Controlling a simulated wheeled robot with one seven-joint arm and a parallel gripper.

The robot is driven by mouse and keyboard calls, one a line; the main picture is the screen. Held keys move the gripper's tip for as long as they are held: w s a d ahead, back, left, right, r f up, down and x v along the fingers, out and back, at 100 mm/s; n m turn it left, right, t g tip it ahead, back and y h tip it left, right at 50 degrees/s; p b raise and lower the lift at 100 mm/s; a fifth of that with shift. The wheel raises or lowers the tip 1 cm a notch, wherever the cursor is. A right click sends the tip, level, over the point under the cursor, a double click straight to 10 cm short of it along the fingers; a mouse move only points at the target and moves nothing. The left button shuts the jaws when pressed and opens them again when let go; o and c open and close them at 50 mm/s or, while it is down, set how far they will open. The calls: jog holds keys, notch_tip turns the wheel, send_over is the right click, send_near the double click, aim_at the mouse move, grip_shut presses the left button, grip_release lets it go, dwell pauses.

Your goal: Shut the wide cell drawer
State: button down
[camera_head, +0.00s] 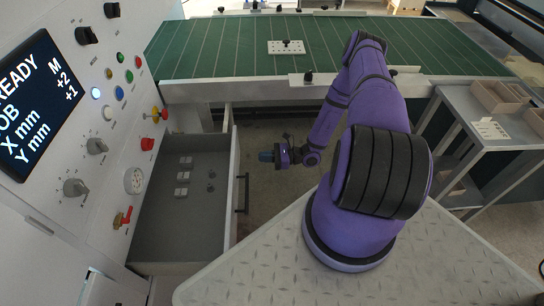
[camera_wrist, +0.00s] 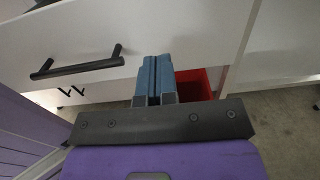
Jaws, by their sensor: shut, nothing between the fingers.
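The wide cell drawer (camera_head: 150,225) stands pulled out below the control panel in the head view. It is a grey tray with a white front (camera_head: 234,160) and a dark bar handle on the outer side. In the wrist view, a white drawer front (camera_wrist: 180,30) with a black bar handle (camera_wrist: 78,62) fills the upper part. My gripper (camera_head: 264,156) is to the right of the drawer front, with a small gap showing in the head view. Its blue fingers (camera_wrist: 154,82) are together and empty, pointing at the front, right of the handle. Contact cannot be told in the wrist view.
Several small parts (camera_head: 183,176) lie in the drawer. A red bin (camera_wrist: 195,83) shows behind my fingers, low down. The control panel (camera_head: 100,110) is at left, a green-topped table (camera_head: 220,50) at the back, and a grey side table (camera_head: 490,135) at right.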

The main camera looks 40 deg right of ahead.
jog(key=x, duration=0.8)
jog(key=shift+w+a, duration=0.1)
jog(key=shift+a, duration=0.05)
